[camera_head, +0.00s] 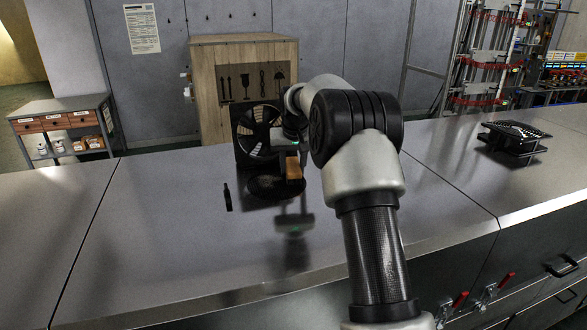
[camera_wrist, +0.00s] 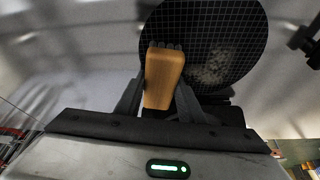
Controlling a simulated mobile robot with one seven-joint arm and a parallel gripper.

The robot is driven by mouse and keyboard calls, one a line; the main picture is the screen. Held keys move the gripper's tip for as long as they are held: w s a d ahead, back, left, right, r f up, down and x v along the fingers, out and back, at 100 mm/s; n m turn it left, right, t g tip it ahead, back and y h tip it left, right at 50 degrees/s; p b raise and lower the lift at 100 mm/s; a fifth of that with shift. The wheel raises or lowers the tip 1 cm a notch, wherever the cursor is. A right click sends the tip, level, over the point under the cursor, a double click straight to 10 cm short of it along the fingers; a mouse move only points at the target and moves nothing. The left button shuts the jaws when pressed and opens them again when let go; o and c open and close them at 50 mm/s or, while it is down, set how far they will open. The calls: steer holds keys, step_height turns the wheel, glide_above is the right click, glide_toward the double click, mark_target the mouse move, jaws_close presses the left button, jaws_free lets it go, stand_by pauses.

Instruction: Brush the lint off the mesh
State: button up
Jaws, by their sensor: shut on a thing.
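A round dark mesh (camera_head: 264,188) lies on the grey metal worktop, beneath and beside my gripper. In the wrist view the mesh (camera_wrist: 205,30) shows its grid lines, with a pale grey patch of lint (camera_wrist: 213,68) toward its lower right. My gripper (camera_wrist: 160,100) is shut on a wooden brush (camera_wrist: 163,75), with a finger on each side of the block. The brush (camera_head: 293,168) is over the right part of the mesh in the head view. Its bristles are mostly hidden, and I cannot tell whether they touch the mesh.
A black fan unit (camera_head: 258,132) stands behind the mesh. A small dark upright object (camera_head: 227,197) is to its left. A black rack-like object (camera_head: 513,140) sits at the far right. A wooden crate (camera_head: 240,80) stands behind the worktop (camera_head: 150,240), whose front left is clear.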

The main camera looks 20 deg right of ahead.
mark_target(256, 180)
steer(key=shift+a, duration=2.05)
steer(key=shift+a, duration=3.7)
steer(key=shift+d+r, duration=0.1)
steer(key=shift+r, duration=2.95)
step_height(256, 180, up, 3)
steer(key=shift+f, duration=0.1)
